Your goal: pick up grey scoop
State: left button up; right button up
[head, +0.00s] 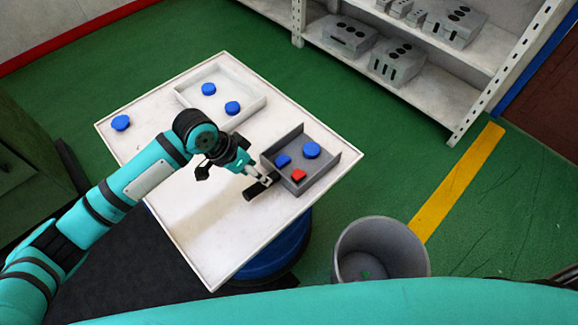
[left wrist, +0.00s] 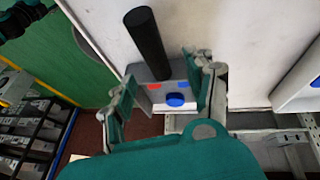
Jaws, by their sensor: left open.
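The grey scoop (head: 325,166) lies on the white table, its black handle (head: 258,190) pointing to the lower left in the head view. It holds two blue pieces (head: 311,150) and a red piece (head: 298,175). My left gripper (head: 244,172) is open, close to the handle end of the scoop. In the left wrist view, the scoop (left wrist: 158,92) shows between the spread fingers of the left gripper (left wrist: 165,80), with the black handle (left wrist: 147,42) reaching away. I cannot tell whether a finger touches it.
A white tray (head: 258,103) with two blue pieces stands at the back of the table (head: 228,235). Another blue piece (head: 121,122) lies at the left corner. A grey bin (head: 378,238) stands right of the table, and a shelf (head: 400,75) stands behind.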

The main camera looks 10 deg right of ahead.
aim_at(284, 169)
pick_arm(q)
jog(key=shift+d+f, duration=0.3)
jog(key=shift+f, duration=0.3)
jog(key=shift+d+f, duration=0.15)
jog(key=shift+f, duration=0.1)
jog(key=x, duration=0.3)
jog(key=shift+d+f+p, duration=0.25)
jog(key=shift+d+p, duration=0.05)
jog(key=shift+d, duration=0.05)
jog(key=shift+w+d+f, duration=0.1)
jog(key=shift+d+f, duration=0.1)
jog(key=shift+f, duration=0.25)
jog(key=c, duration=1.1)
jog(key=shift+r, duration=0.1)
grip_shut()
pick_arm(e)
jog(key=shift+w+d+r, duration=0.4)
jog(key=shift+w+d, duration=0.1)
jog(key=shift+w, duration=0.1)
